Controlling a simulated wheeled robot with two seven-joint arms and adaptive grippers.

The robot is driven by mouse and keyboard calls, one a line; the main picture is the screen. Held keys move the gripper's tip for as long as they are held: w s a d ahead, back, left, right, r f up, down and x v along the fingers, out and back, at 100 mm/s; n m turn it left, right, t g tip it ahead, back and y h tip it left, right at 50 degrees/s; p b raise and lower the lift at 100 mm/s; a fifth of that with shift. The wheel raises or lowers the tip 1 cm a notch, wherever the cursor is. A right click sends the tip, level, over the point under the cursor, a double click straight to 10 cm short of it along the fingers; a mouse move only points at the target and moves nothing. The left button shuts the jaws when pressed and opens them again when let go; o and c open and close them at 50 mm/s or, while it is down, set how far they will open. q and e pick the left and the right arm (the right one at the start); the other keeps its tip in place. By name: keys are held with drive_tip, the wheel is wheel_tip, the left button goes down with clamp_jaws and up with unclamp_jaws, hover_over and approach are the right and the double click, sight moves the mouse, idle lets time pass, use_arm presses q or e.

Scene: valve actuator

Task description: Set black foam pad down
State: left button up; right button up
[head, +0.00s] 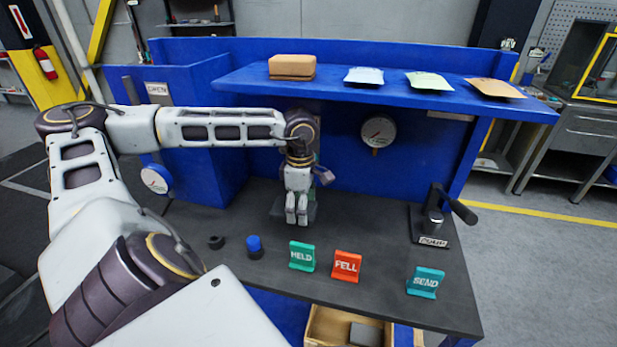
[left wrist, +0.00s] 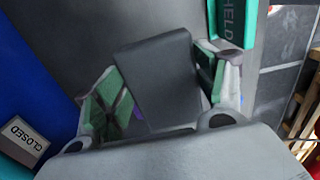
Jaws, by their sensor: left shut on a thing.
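My left gripper (head: 297,218) is over the dark bench top, pointing down, in front of the blue back panel. In the left wrist view its two green-lined fingers (left wrist: 160,92) are on either side of the black foam pad (left wrist: 160,70), and it is shut on the pad. In the head view the pad (head: 311,213) is mostly hidden by the fingers; only a dark edge shows. I cannot tell whether the pad touches the bench. My right gripper is not in view.
Green HELD (head: 302,256), red FELL (head: 347,266) and teal SEND (head: 425,282) signs stand along the bench front. A blue button (head: 254,245) is left of them, and a black lever (head: 437,215) is at right. A blue shelf (head: 340,84) overhangs. An open wooden drawer (head: 318,325) is below.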

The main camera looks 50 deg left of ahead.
sight(281, 205)
use_arm(q)
drive_tip(key=shift+s+a, duration=0.35)
drive_tip(key=shift+a, duration=0.3)
drive_tip(key=shift+s+a+b, duration=0.5)
drive_tip(key=shift+a+b, duration=0.15)
drive_tip(key=shift+a, duration=0.15)
drive_tip(key=shift+s+a, duration=0.65)
drive_tip(key=shift+a, duration=0.35)
drive_tip(key=s+a+b, duration=0.1)
drive_tip(key=s+a, duration=0.3)
drive_tip(key=a, duration=0.3)
drive_tip(key=shift+s+a, duration=0.35)
drive_tip(key=shift+a, duration=0.05)
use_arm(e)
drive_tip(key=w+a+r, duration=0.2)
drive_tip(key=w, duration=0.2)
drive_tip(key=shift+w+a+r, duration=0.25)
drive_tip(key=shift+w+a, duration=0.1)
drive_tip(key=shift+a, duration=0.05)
